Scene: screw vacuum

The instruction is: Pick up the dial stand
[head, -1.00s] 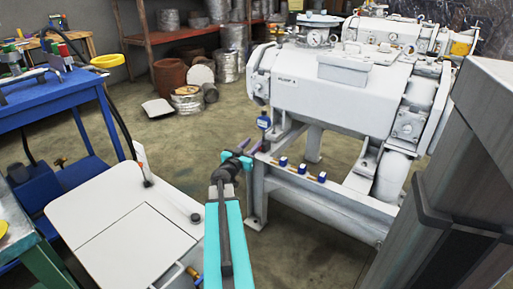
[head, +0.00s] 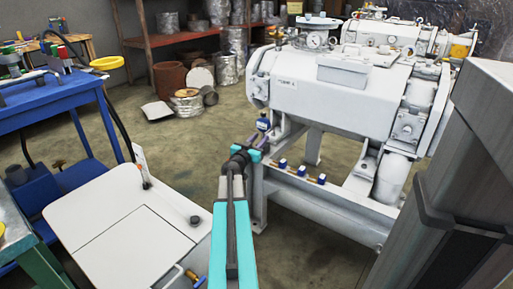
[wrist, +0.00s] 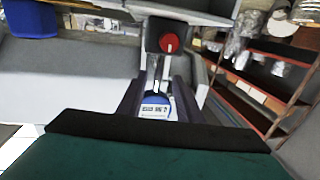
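The dial stand shows as a small blue gauge (head: 263,124) at the left end of the white machine's frame in the head view. In the wrist view its blue-and-white dial face (wrist: 155,108) is near the middle, with metal rods and a red knob on a dark block (wrist: 169,42) above it. My gripper (head: 262,142) is just in front of the stand in the head view. In the wrist view my gripper (wrist: 157,102) has its two dark fingers apart, one on each side of the dial. Whether they touch it cannot be told.
The white vacuum machine (head: 330,95) stands close by on its frame, with several blue-capped valves (head: 301,170) along the rail. A white-topped cabinet (head: 125,225) is at the left, and a blue table (head: 50,105) behind it. A grey column (head: 470,170) fills the right side.

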